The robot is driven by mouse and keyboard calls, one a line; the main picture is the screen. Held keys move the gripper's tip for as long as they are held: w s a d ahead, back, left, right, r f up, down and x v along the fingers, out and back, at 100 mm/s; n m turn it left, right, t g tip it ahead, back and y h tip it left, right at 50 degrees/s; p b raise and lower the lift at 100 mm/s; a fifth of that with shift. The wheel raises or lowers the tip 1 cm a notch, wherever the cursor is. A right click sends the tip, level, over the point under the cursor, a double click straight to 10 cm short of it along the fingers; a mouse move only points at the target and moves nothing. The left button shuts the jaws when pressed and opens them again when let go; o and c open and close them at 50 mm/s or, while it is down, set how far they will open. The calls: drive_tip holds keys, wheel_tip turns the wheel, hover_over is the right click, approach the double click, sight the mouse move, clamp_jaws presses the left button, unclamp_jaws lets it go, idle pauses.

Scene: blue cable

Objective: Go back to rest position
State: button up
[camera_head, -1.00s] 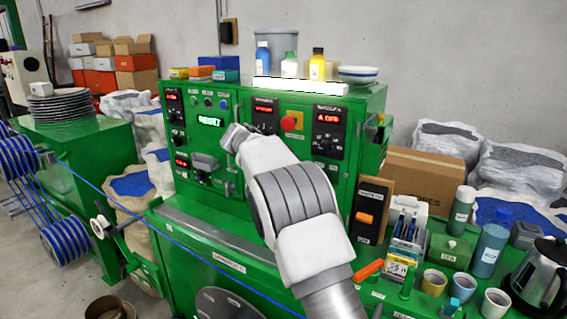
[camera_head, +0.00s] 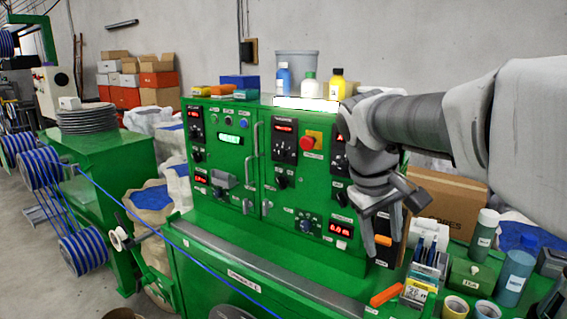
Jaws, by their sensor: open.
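My gripper (camera_head: 385,222) hangs from my arm at the right of the head view, fingers pointing down. It is open, with nothing seen between its fingers. It is in front of the right part of the green machine cabinet (camera_head: 235,172), over a dark panel with an orange switch (camera_head: 383,240). My arm reaches in from the right edge and hides part of the cabinet's right side. The blue cable (camera_head: 205,247) runs from the reels at left across the machine's front.
Blue-wound reels (camera_head: 82,252) stand at left. A red button (camera_head: 311,140) and several displays are on the cabinet; bottles (camera_head: 337,84) stand on top. A cardboard box (camera_head: 450,199) is behind my gripper.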

drive_tip(key=s+a+f+m+t+y, duration=0.1)
drive_tip(key=s+f+m, duration=0.1)
drive_tip(key=s, duration=0.6)
drive_tip(key=s+a+f+m+t+y, duration=0.1)
drive_tip(key=s+a+f+t+y, duration=0.1)
drive_tip(key=s, duration=0.6)
drive_tip(key=shift+f+m, duration=0.4)
drive_tip(key=shift+f, duration=0.5)
